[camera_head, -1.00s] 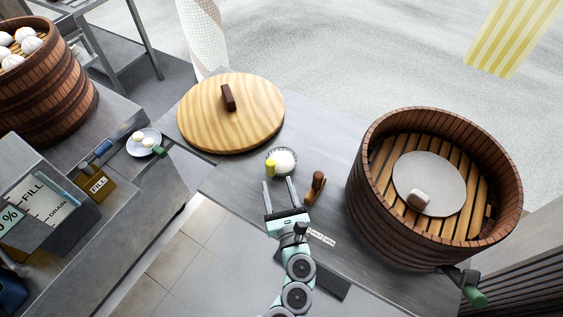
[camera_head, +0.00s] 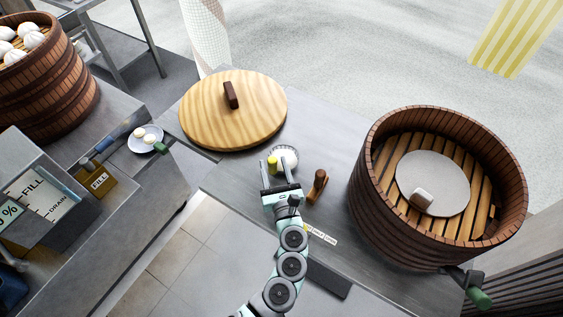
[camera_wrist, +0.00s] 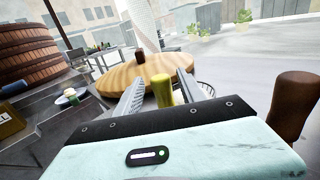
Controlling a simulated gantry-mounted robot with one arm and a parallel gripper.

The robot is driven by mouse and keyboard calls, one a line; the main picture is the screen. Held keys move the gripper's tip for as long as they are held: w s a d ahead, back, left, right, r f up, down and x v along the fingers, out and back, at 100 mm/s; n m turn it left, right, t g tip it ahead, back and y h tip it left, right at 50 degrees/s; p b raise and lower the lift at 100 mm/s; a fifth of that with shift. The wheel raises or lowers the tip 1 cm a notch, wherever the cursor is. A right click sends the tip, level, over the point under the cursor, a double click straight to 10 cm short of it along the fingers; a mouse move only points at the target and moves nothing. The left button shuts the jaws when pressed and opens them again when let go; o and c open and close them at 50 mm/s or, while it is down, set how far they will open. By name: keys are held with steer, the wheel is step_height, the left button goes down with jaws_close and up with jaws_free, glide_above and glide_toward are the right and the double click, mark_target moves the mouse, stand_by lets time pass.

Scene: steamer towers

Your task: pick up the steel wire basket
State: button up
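The steel wire basket (camera_head: 288,153) is small and round, with a white content inside, and sits on the grey counter below the wooden lid. A yellow grip (camera_head: 272,163) stands up at its near left side. My gripper (camera_head: 276,167) is open at the basket's near side. In the wrist view the yellow grip (camera_wrist: 162,90) shows between the two spread fingers, with no clear contact. Part of the basket's wire rim (camera_wrist: 207,89) shows behind the right finger; the rest is hidden.
A brown wooden-handled tool (camera_head: 317,184) stands close to my gripper's right. The round wooden lid (camera_head: 230,125) lies behind the basket. A large steamer (camera_head: 400,215) stands at the right. A plate with buns (camera_head: 146,139) is at the left.

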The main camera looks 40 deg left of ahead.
jaws_close()
stand_by(0.6)
